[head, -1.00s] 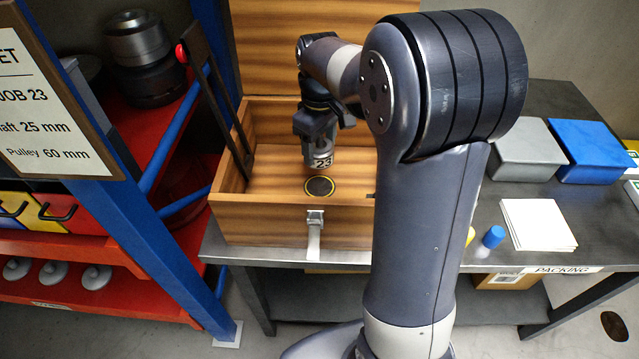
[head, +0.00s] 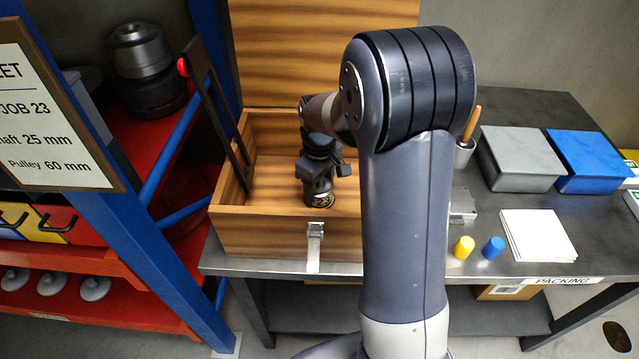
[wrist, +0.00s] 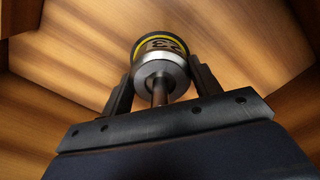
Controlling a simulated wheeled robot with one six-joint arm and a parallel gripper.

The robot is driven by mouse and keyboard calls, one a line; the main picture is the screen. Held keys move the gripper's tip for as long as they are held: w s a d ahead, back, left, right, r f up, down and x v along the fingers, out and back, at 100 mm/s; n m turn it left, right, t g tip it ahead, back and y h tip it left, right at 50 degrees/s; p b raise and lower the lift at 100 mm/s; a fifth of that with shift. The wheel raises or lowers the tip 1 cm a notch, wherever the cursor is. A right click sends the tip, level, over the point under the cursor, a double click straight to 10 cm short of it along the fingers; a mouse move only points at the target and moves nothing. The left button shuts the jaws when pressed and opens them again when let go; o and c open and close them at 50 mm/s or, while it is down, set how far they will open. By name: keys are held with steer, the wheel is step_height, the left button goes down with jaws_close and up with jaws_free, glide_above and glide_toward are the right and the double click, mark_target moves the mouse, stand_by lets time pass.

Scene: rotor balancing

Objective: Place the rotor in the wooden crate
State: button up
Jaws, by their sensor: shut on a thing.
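The wooden crate (head: 262,236) stands open on the bench, its lid raised at the back. My gripper (head: 318,184) points down inside it. I cannot tell whether the rotor touches the floor.
A dark lid stay (head: 215,115) with a red knob runs along the crate's left side. The front latch (head: 315,240) hangs down. A yellow cylinder (head: 464,247), a blue one (head: 493,247), white cards (head: 538,235), and grey and blue boxes (head: 588,157) lie to the right.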

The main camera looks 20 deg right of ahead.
steer(key=o, duration=1.7)
steer(key=shift+f, duration=0.1)
step_height(320, 180, up, 12)
steer(key=shift+r, duration=0.15)
